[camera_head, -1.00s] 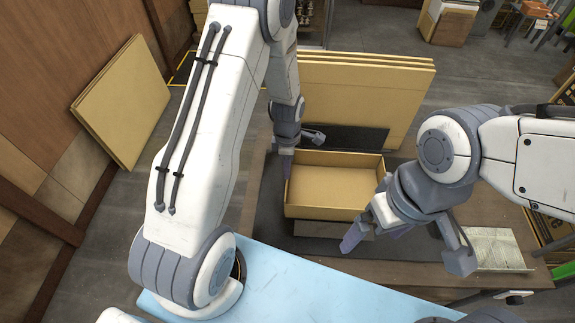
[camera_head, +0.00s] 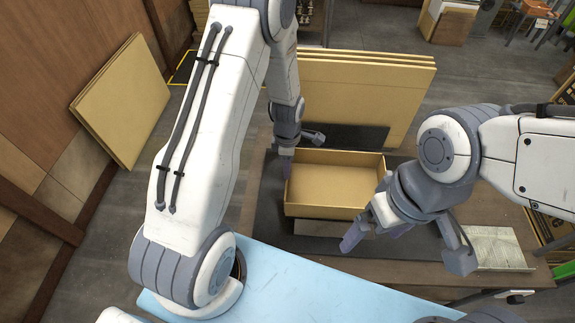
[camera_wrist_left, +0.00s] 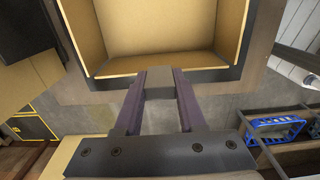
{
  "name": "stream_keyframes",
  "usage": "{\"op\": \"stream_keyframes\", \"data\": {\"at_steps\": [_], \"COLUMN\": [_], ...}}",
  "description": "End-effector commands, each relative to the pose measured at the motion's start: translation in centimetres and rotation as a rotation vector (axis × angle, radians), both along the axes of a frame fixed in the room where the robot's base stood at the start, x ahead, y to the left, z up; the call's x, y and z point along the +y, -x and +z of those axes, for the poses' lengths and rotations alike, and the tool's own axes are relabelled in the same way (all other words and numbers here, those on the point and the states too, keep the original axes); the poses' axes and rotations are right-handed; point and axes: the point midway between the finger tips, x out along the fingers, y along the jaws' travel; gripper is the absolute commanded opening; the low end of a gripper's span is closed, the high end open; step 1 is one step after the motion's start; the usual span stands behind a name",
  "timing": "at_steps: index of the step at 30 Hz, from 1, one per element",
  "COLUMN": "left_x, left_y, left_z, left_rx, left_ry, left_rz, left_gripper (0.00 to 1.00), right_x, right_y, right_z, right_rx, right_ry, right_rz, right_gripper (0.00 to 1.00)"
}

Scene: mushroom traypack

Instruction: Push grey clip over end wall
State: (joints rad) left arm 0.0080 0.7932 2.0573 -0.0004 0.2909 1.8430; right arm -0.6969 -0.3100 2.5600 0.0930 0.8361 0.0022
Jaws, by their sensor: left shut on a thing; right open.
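A shallow open cardboard tray (camera_head: 334,212) sits on a dark mat, and its inside looks empty. My left gripper (camera_head: 287,167) is at the tray's left end wall, pointing down. In the left wrist view, its two purple fingers are shut on a small grey clip (camera_wrist_left: 158,84), right at the edge of the tray wall (camera_wrist_left: 152,73). I cannot tell how far the clip sits over the wall. The clip is hidden in the head view. My right gripper (camera_head: 378,235) is open near the tray's front right corner, with nothing seen between its fingers.
Large cardboard sheets (camera_head: 352,85) stand behind the tray, with a dark panel (camera_head: 345,138) in front of them. A pale slab (camera_head: 495,248) lies on the table at the right. A light blue surface (camera_head: 290,290) is in front. Blue bins (camera_wrist_left: 275,133) show in the left wrist view.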

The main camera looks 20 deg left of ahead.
Motion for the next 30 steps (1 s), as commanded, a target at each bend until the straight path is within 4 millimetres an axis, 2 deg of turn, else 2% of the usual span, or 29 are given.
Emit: {"op": "stream_keyframes", "data": {"at_steps": [30], "left_x": [0.0], "left_y": [0.0], "left_z": [-0.58], "left_rx": [0.0], "left_ry": [0.0], "left_rz": [0.0], "left_gripper": [0.0], "right_x": [0.0], "right_y": [0.0], "right_z": [-0.38], "right_rx": [0.0], "right_ry": [0.0], "right_rz": [0.0], "right_gripper": [1.0]}}
